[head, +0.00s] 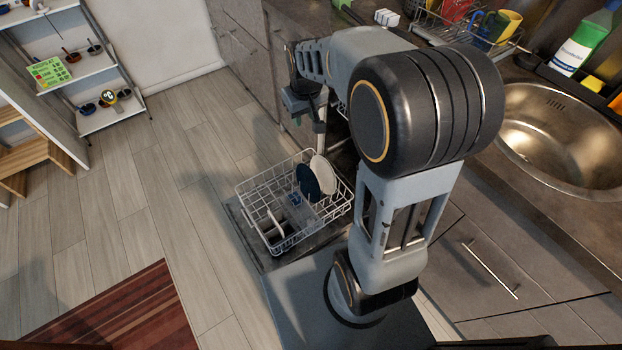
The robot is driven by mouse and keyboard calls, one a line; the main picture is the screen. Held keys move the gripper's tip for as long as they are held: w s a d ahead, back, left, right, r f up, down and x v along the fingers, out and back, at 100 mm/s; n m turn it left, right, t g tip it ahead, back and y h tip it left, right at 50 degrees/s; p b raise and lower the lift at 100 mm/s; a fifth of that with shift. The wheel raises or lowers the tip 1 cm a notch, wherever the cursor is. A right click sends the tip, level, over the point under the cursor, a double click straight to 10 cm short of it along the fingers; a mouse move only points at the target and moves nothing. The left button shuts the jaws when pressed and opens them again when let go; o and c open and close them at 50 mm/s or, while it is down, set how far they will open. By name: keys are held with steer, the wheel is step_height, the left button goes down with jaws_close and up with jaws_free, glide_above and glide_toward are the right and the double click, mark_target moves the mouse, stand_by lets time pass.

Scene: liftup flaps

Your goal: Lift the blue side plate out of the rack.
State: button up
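The dark blue side plate (307,183) stands on edge in the white wire rack (243,190) in the head view. A white plate (323,174) stands close beside it on the right and partly overlaps it. My gripper (306,122) hangs beyond the rack, above and apart from the plates in the picture. My arm partly covers it, and its fingers are small and dark, so I cannot tell whether it is open or shut. Nothing can be seen held in it. The lower edge of the blue plate is partly hidden among the rack wires.
Other items, including a small blue-and-white one (294,200), sit in the rack. The counter with a sink (560,135) and a dish drainer (440,28) is to the right. The floor (130,190) left of the rack is clear. A striped rug (120,310) lies lower left.

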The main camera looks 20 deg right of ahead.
steer(key=w+d+f+b, duration=0.2)
steer(key=w+f+b, duration=0.2)
steer(key=f, duration=0.8)
steer(key=w+d+f+g+b, duration=0.1)
steer(key=w+d+f+b, duration=0.2)
steer(key=f, duration=0.9)
steer(key=w+d+f+n+g+b, duration=0.1)
steer(key=w+d+f+b, duration=0.2)
steer(key=f, duration=0.9)
steer(key=shift+w+d+f+b, duration=0.1)
steer(key=shift+w+f+b, duration=0.1)
steer(key=shift+w+b, duration=1.4)
step_height(320, 180, down, 10)
steer(key=b, duration=0.6)
steer(key=shift+w+r, duration=0.1)
jaws_close()
steer(key=shift+r, duration=0.1)
step_height(320, 180, up, 14)
steer(key=p, duration=0.9)
